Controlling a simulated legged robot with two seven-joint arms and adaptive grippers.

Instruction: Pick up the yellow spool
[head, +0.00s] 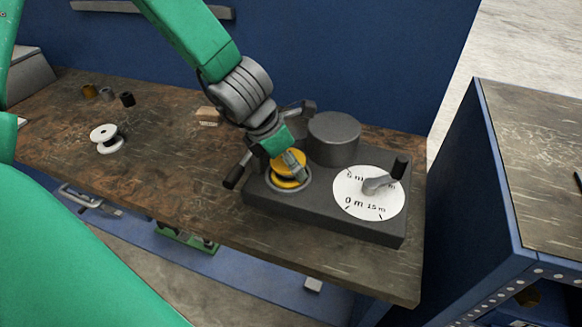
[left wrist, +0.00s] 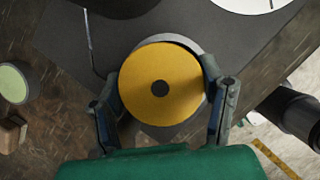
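The yellow spool (head: 288,170) sits in a grey ring on a dark grey device (head: 330,215) near the bench's right end. In the left wrist view the spool (left wrist: 160,84) shows its round yellow face with a dark centre hole. My left gripper (head: 284,157) is right over the spool and hides part of it in the head view. In the left wrist view its fingers (left wrist: 163,92) stand apart, one on each side of the spool, close to its rim. I cannot tell whether they touch it. My right gripper is not in view.
The device also carries a dark grey cylinder (head: 334,138) and a white dial (head: 355,205) with a crank lever (head: 383,182). A white spool (head: 107,140), a small wooden block (head: 208,116) and small cylinders (head: 107,93) lie further left. Bench space (head: 170,175) left of the device is clear.

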